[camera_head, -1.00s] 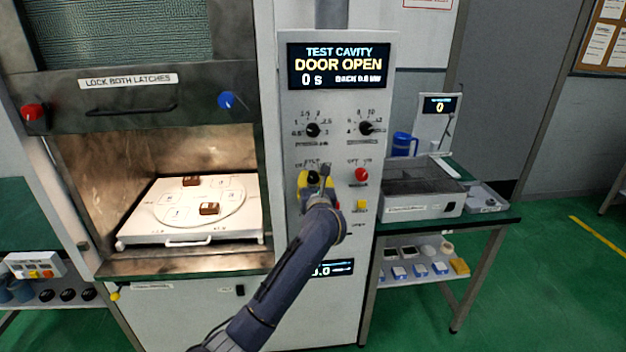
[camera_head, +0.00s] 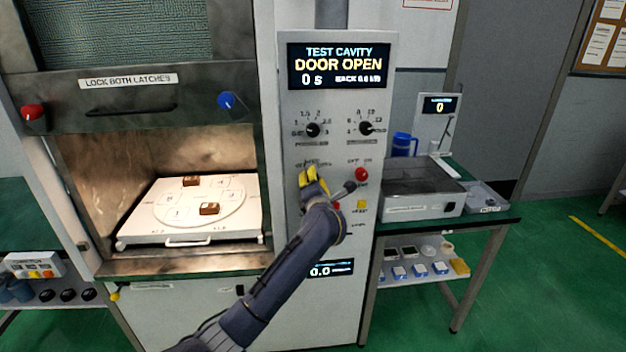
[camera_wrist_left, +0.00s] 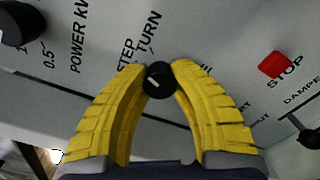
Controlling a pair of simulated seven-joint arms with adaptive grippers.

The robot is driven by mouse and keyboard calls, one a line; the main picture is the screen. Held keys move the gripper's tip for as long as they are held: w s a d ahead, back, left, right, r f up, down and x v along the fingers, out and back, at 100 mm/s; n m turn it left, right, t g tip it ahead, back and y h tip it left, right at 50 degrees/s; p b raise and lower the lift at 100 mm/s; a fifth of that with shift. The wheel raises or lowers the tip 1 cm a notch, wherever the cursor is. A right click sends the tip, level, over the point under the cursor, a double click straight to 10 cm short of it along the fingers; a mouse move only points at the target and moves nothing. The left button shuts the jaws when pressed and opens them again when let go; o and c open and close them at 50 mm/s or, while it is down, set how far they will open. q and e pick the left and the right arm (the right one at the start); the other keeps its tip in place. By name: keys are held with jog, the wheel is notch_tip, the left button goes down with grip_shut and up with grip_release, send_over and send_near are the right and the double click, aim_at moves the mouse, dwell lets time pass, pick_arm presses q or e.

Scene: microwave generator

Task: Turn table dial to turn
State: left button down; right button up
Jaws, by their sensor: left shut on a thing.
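The table dial (camera_wrist_left: 158,79) is a small black knob with a white mark, below the STEP and TURN labels in the left wrist view. My left gripper (camera_wrist_left: 157,72) has its two yellow fingers closed on the dial from both sides. In the head view my left gripper (camera_head: 313,181) is at the middle of the white control panel (camera_head: 290,240), and it hides the dial there. Exactly which label the white mark points at, I cannot tell. My right gripper is in neither view.
A red knob (camera_head: 361,174) and a yellow button (camera_head: 361,205) sit right of the gripper, two black dials (camera_head: 313,130) (camera_head: 366,128) above. A red STOP button (camera_wrist_left: 275,64) shows in the wrist view. The open cavity holds a white turntable (camera_head: 230,205) with two brown blocks.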

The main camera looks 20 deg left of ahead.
pick_arm(q)
jog(key=shift+m, duration=2.3)
jog(key=c, duration=1)
grip_release()
jog(key=shift+o, duration=0.2)
jog(key=v, duration=1.2)
